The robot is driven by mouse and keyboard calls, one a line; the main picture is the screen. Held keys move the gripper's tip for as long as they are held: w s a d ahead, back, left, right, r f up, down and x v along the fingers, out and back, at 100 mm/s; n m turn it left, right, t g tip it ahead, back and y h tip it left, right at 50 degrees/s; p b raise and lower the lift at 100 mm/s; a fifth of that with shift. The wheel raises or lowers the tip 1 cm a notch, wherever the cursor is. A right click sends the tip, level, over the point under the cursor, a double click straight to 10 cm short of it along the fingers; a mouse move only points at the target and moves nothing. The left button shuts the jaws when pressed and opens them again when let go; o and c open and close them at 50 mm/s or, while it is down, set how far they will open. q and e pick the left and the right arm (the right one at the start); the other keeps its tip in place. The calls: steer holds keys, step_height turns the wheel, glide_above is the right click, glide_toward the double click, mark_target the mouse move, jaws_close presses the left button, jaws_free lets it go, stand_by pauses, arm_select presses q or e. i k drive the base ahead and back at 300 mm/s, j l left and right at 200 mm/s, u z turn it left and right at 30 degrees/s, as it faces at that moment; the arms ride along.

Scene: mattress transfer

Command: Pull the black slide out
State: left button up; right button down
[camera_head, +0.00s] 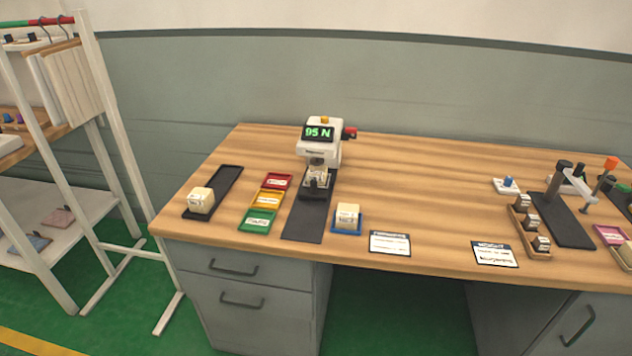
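A white test machine (328,150) with a green "95 N" display stands on the wooden bench, left of the picture's middle. At its foot is a dark slide-like part (316,190) with a small pale block (317,178) on it, under the machine's head. A long black strip (304,220) runs from the machine toward the bench's front edge. I cannot tell for sure which of these dark parts is the black slide, or how far it is out. Neither of my grippers is in view.
Left of the machine are red, yellow and green trays (257,222) and a black tray (226,181) with a pale block. A blue tray (347,230) with another block stands right. Cards (390,243) lie in front. The bench middle (430,190) is clear. A rack stands far left.

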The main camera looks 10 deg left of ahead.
mark_target(311, 192)
steer(key=j+z, duration=0.35)
steer(key=k+j+z, duration=0.1)
steer(key=j+z, duration=0.25)
steer(key=i+j+z, duration=0.35)
steer(key=i+j, duration=0.2)
